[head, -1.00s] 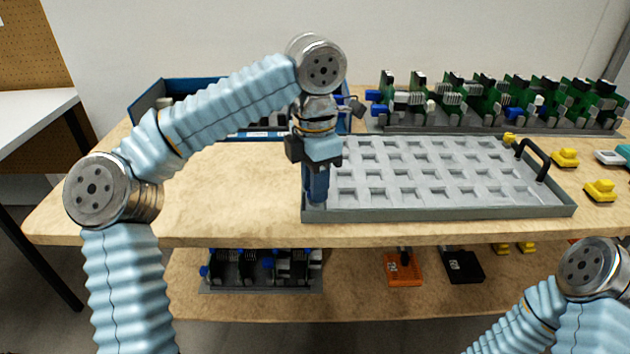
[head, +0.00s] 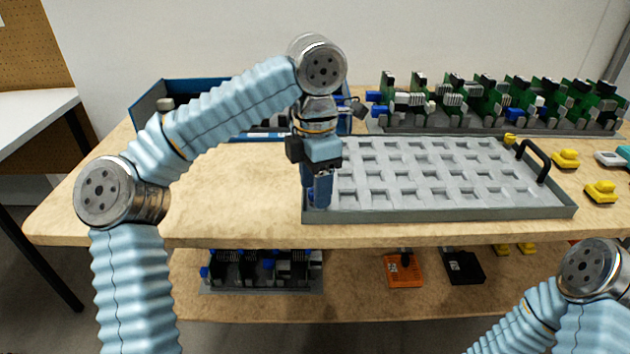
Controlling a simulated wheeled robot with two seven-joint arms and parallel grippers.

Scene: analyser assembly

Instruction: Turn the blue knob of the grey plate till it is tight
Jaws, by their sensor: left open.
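The grey plate (head: 440,213) lies on the table, a flat tray with rows of square pockets and a black handle (head: 535,158) at its right end. My left gripper (head: 317,202) points down over the plate's front left corner. Its jaws are open, with the fingertips low, close to the plate. A bit of blue shows between and behind the fingers, which fits the blue knob, but the fingers hide most of it. I cannot tell whether they touch it. My right gripper is out of view; only part of that arm shows at the lower right.
A blue bin (head: 180,90) stands at the back left, behind my left arm. A rack of green boards (head: 490,100) runs along the back right. Yellow pieces (head: 600,191) lie right of the plate. The table left of the plate is clear. A lower shelf (head: 350,305) holds more parts.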

